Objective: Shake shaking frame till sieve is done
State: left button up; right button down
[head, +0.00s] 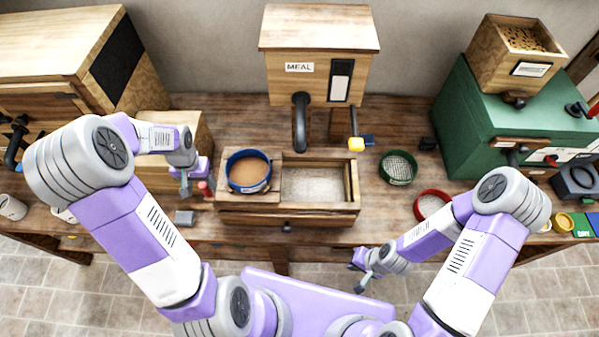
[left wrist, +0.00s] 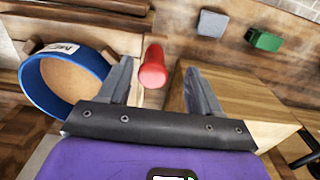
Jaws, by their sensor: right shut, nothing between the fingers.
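The wooden shaking frame (head: 276,187) sits over the left part of an open wooden box (head: 318,208) on the bench. A blue-rimmed sieve (head: 249,187) stands on the frame with tan material in it; its rim also shows in the left wrist view (left wrist: 33,82). A red handle (head: 206,188) sticks out at the frame's left. My left gripper (head: 192,190) is open beside it. In the left wrist view the red handle (left wrist: 152,68) lies between the spread fingers, apart from both. My right gripper (head: 359,279) is shut and empty, in front of the bench edge.
Pale material lies in the box's right part. A green-rimmed sieve (head: 398,180) and a red-rimmed one (head: 420,206) lie to the right. The MEAL bin (head: 319,62) with its spout stands behind. A wooden block (head: 172,130) is close behind my left gripper; a small grey block (head: 185,217) lies in front.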

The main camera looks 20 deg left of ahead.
pick_arm(q)
jog(key=shift+d, duration=0.15)
notch_tip(320, 180, up, 9)
jog(key=p, duration=0.7)
jog(key=shift+r, duration=0.1)
dwell(0.4)
